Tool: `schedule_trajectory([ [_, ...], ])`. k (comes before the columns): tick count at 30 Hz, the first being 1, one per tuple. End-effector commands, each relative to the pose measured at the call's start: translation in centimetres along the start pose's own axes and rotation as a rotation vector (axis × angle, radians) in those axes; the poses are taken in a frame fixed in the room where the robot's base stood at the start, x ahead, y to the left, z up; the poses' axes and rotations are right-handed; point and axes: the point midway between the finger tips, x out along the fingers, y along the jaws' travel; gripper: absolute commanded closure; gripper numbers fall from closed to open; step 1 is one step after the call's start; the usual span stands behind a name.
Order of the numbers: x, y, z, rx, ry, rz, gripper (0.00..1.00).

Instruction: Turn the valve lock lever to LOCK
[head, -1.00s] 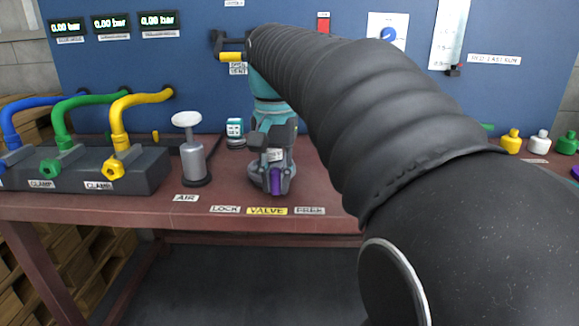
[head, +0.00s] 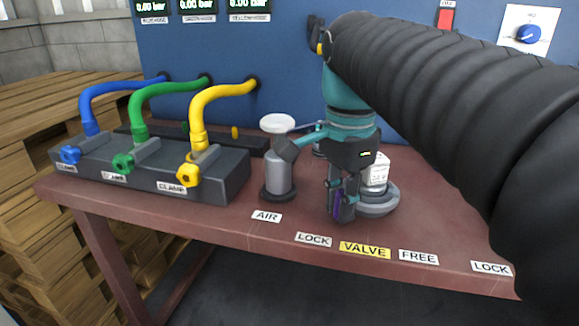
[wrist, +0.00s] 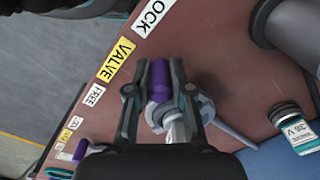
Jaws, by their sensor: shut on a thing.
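The valve (head: 378,205) is a round grey base with a white top, standing on the red-brown bench behind the LOCK (head: 313,240), VALVE (head: 364,249) and FREE (head: 418,257) labels. Its purple lever (head: 337,204) is mostly hidden by my fingers. My gripper (head: 343,208) points down at the left-front side of the valve, shut on the lever. In the wrist view the purple lever (wrist: 159,80) lies between the two fingers (wrist: 155,95), its end toward the gap between the LOCK label (wrist: 155,14) and the VALVE label (wrist: 115,60).
A clamp block (head: 215,186) with blue, green and yellow hoses is further left.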

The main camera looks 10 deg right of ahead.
Motion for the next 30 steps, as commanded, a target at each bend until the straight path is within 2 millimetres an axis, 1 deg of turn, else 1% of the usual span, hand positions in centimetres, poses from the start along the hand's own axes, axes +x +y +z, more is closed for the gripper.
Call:
schedule_trajectory([
  [15,-0.02,0.05,0.21,0.019,0.001,-0.002,1.00],
  [16,-0.02,0.05,0.22,0.018,0.001,-0.003,0.76],
  [17,-0.02,0.04,0.22,0.018,0.001,-0.003,0.69],
  [18,-0.02,0.04,0.23,0.018,0.001,-0.003,0.59],
  [19,-0.02,0.04,0.24,0.017,0.001,-0.002,0.53],
  [27,-0.03,0.08,0.29,0.016,0.001,-0.001,0.53],
  [30,-0.34,0.07,0.30,0.015,0.001,-0.001,0.53],
])
